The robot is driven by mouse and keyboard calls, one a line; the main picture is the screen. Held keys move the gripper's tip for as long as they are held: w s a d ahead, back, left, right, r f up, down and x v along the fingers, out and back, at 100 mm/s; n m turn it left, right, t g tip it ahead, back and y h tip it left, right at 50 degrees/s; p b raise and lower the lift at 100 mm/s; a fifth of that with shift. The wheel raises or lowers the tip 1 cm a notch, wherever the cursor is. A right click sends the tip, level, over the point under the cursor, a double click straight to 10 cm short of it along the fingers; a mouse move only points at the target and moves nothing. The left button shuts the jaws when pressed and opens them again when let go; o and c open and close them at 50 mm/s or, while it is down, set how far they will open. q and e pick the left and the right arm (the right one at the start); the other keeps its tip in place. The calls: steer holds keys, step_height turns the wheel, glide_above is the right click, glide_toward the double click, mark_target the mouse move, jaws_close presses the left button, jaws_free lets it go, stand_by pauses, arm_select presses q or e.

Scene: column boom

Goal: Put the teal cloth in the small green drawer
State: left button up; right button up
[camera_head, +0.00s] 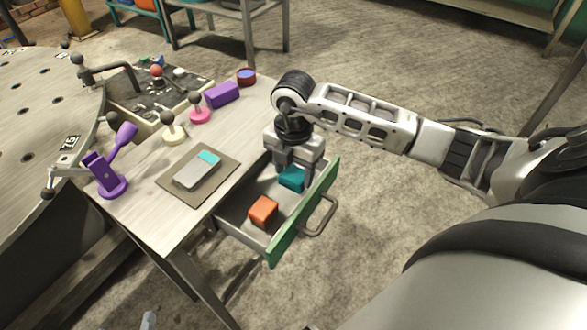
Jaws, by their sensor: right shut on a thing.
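The small green drawer (279,247) is pulled open from the table, its green front and grey handle facing right. The teal cloth (291,179) is a small folded block shape at the drawer's far end. My right gripper (295,176) points down over that end and is shut on the teal cloth, between its fingers. The cloth appears inside the drawer walls; whether it touches the drawer floor I cannot tell. An orange block (263,211) lies in the drawer's near part. My left gripper is not in view.
A round perforated metal plate (40,110) stands left.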

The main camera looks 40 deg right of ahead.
mark_target(294, 175)
steer(key=o, duration=0.6)
steer(key=shift+f, duration=0.1)
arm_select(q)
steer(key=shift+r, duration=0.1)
arm_select(e)
steer(key=shift+r, duration=0.45)
arm_select(q)
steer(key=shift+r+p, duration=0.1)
steer(key=shift+p, duration=0.55)
arm_select(e)
step_height(294, 175, up, 12)
steer(key=shift+f, duration=0.25)
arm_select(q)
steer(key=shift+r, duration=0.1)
